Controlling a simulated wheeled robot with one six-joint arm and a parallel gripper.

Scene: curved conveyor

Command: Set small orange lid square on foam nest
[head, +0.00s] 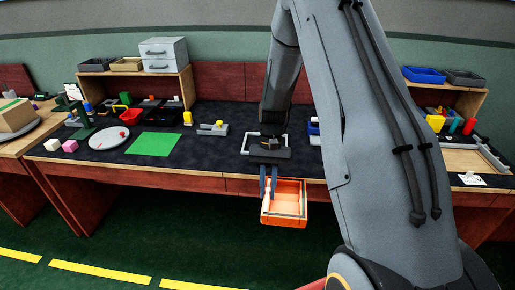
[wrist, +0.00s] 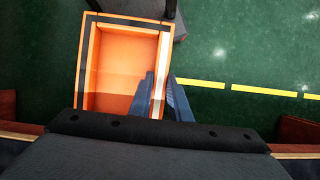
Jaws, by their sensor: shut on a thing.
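The orange lid (head: 285,203) looks like a shallow open box with its hollow side up. My gripper (head: 268,190) is shut on one wall of it and holds it in the air in front of the desk edge, above the floor. In the wrist view the lid (wrist: 124,65) extends left of my gripper (wrist: 162,105), whose fingers pinch its right wall. I cannot pick out the foam nest for certain. A pale-edged frame (head: 246,144) on the desk is partly hidden behind my wrist.
The dark desk (head: 215,172) holds a green mat (head: 154,144), a white plate (head: 108,138) and a grey fixture with a yellow block (head: 212,129). A wooden tray (head: 465,160) lies at the right. Shelves stand at the back. My arm hides part of the desk.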

